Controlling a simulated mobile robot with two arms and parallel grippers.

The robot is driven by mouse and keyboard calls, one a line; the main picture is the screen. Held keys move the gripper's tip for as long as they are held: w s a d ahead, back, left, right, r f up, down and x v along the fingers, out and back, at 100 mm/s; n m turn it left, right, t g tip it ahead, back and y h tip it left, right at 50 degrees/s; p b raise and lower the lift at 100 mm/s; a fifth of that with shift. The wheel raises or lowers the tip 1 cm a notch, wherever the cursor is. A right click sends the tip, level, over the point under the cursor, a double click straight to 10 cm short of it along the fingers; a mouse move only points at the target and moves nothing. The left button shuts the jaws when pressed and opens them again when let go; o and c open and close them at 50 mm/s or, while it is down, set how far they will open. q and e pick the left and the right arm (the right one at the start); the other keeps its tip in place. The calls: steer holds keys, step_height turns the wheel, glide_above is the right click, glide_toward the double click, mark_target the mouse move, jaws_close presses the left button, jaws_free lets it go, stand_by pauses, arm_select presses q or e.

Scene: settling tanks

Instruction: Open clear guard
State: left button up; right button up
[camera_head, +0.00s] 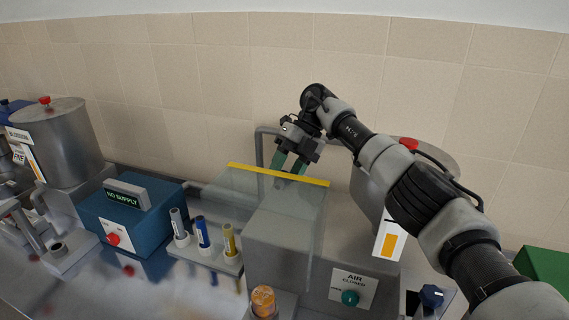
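The clear guard (283,232) is a see-through grey box in the middle of the head view, with a yellow strip (250,169) along its upper far edge. It appears lowered over the bench unit. My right gripper (288,168) reaches in from the right and points down at the strip. My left gripper is not in view.
A rack (228,264) with several capped tubes stands left of the guard, beside a blue "NO SUPPLY" box (150,225). An "AIR CLOSED" panel (354,287) with a green knob is at front right. Steel tanks (62,140) stand at both sides. A grey pipe frame (260,145) rises behind the guard.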

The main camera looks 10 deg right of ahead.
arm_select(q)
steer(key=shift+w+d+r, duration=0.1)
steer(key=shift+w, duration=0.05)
arm_select(e)
steer(key=shift+w+d+f+g, duration=0.1)
steer(key=shift+d+f+g, duration=0.1)
steer(key=shift+f, duration=0.45)
steer(key=shift+d+f+g, duration=0.15)
steer(key=shift+f+g, duration=0.05)
steer(key=shift+f, duration=0.45)
steer(key=o, duration=1.1)
steer(key=shift+o, duration=0.6)
steer(key=shift+w+f, duration=0.1)
steer(key=shift+w, duration=0.1)
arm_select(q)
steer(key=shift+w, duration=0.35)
arm_select(e)
steer(key=shift+w, duration=0.15)
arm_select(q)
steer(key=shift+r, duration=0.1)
arm_select(e)
steer(key=shift+r, duration=0.3)
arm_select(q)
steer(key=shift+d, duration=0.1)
arm_select(e)
steer(key=shift+d, duration=0.1)
